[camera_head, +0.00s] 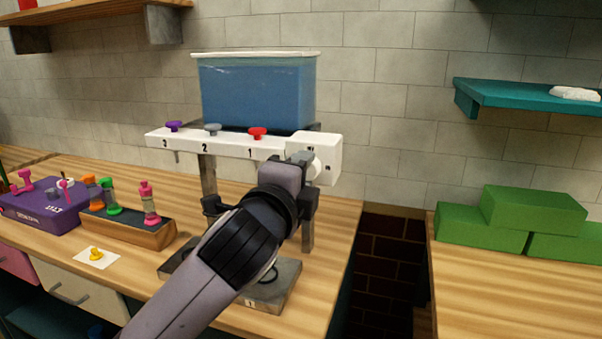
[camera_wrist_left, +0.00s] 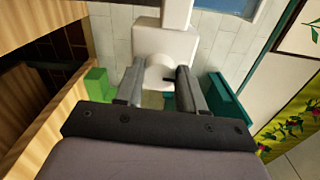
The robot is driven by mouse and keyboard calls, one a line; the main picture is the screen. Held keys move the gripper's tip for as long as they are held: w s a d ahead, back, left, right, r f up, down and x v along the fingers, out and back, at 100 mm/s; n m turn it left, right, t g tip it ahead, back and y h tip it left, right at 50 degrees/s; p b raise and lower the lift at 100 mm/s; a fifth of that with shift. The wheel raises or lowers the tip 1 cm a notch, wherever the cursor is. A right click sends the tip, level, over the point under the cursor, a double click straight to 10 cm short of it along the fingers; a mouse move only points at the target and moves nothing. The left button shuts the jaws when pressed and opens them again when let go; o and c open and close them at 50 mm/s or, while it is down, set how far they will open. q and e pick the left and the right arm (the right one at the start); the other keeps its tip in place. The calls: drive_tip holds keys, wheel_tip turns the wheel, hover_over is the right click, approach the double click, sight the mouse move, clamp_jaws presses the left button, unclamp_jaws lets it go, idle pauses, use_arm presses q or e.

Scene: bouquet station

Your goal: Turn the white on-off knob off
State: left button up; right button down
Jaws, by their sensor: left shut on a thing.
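The white on-off knob (camera_wrist_left: 157,75) is a rounded piece on the face of a white block (camera_head: 326,150) at the right end of the numbered white bar. In the head view my left arm reaches up from the bottom, and its gripper (camera_head: 310,176) is at the knob, partly covering it. In the left wrist view the two fingers of my left gripper (camera_wrist_left: 160,70) stand on either side of the knob and are shut on it. The knob's exact turn angle is hard to make out. My right gripper is not in view.
A blue water tank (camera_head: 258,92) stands above the bar (camera_head: 222,143), which carries purple (camera_head: 174,126), grey (camera_head: 212,129) and red (camera_head: 257,132) knobs. A wooden rack (camera_head: 128,227) and a purple box (camera_head: 45,208) are left. Green blocks (camera_head: 533,211) sit right, beyond a gap.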

use_arm(q)
drive_tip(key=shift+n, duration=0.5)
drive_tip(key=o, duration=1)
drive_tip(key=b+v, duration=0.1)
drive_tip(key=v, duration=0.6)
